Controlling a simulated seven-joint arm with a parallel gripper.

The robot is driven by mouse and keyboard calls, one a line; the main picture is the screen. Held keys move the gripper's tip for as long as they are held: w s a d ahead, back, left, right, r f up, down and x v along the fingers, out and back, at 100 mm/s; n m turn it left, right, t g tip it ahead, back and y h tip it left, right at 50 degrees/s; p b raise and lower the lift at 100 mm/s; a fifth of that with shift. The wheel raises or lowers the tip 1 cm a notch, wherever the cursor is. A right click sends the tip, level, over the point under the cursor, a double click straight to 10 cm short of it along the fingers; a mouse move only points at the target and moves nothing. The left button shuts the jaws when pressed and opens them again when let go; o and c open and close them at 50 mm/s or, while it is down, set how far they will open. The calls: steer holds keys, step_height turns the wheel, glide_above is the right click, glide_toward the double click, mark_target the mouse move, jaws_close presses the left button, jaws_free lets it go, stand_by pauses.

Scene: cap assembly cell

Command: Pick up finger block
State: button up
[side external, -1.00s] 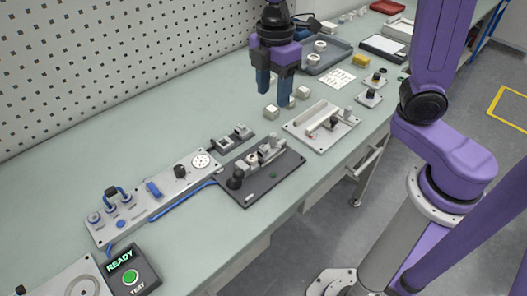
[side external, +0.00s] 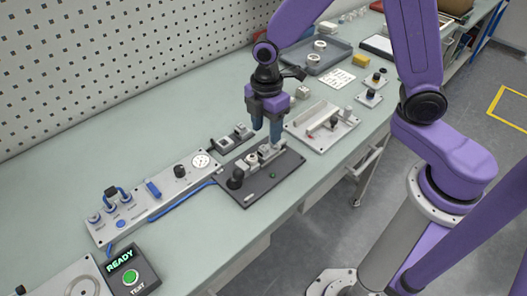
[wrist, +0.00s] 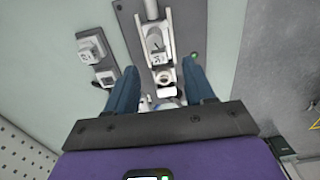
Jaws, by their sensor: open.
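My gripper (side external: 266,136) is open and points down over the far end of the clamp fixture on the dark plate (side external: 262,190). In the wrist view its two blue fingers (wrist: 161,70) stand either side of the fixture's light parts, with nothing visibly gripped. Two small light blocks sit on a dark holder beside the plate: one (side external: 225,143) nearer and one (side external: 241,130) farther. They also show at left in the wrist view (wrist: 90,46), outside the fingers. I cannot tell which block is the finger block. The gripper partly hides the fixture's far end.
A light plate with a bar and small clamp (side external: 322,127) stands to the right. A long panel with knobs and a blue cable (side external: 150,205) lies left, near a box lit READY (side external: 130,272). A grey tray (side external: 340,55) is at the back. The bench behind the panel is clear.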

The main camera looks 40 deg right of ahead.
mark_target(265, 147)
steer(key=shift+w+f, duration=0.1)
steer(key=shift+f, duration=2.7)
jaws_close()
